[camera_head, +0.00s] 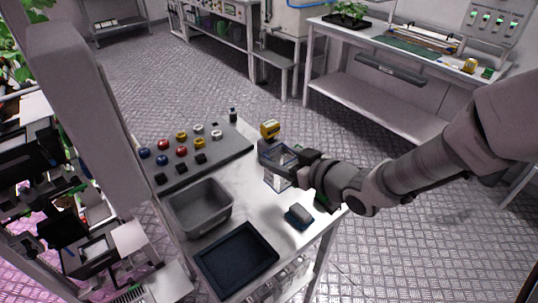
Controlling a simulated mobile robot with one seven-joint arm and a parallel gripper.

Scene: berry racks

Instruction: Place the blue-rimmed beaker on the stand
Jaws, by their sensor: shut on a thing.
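My gripper (281,162) reaches in from the right over the white table and is shut on a clear beaker with blue edging (277,181). The dark fingers hide part of the beaker. It looks roughly upright; I cannot tell whether its base touches the table. I cannot clearly make out which thing is the stand.
A grey bin (200,208) and a dark tray (237,258) occupy the table's left and front. A small dark block (299,216) lies near the right edge. Bare tabletop (262,215) shows between them.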

